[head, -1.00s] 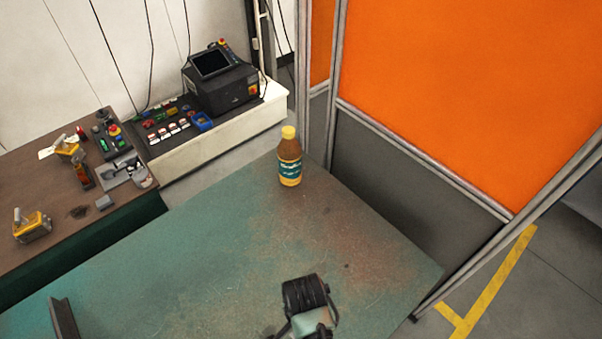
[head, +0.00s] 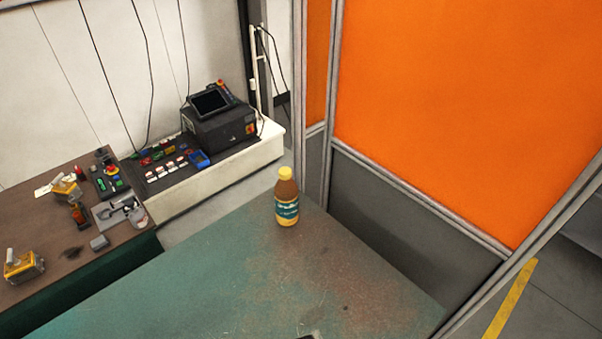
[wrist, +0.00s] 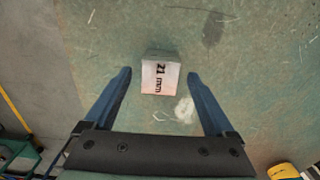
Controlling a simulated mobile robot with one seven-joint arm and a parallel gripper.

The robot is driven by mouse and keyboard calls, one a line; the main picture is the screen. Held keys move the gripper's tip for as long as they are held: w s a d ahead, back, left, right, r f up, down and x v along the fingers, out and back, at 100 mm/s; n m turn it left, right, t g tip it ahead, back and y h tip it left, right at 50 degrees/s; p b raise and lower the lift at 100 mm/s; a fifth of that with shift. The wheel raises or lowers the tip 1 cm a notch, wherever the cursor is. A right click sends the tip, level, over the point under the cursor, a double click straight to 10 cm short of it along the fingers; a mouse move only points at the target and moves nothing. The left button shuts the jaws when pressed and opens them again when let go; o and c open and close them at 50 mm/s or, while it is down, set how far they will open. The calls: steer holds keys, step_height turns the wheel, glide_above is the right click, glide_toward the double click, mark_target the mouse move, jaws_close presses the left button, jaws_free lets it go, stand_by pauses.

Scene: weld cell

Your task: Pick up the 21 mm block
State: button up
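The 21 mm block (wrist: 160,78) is a small pale block with "21 mm" printed on its top face. In the wrist view it rests on the green worn table (wrist: 245,90), near the upper middle. My gripper (wrist: 160,75) is open, with one blue finger to the left of the block and one to the right. There is a gap between the block and each finger. Neither finger appears to touch it. The head view does not show the block, and only a sliver of something dark shows at its bottom edge.
A brown bottle with a yellow cap (head: 287,198) stands at the table's far corner. A brown bench (head: 60,245) with tools and a black control box (head: 220,128) are at the left. Orange panels (head: 460,90) stand behind the table. The table around the block looks clear.

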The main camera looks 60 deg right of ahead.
jaws_close()
steer(key=shift+r, duration=0.2)
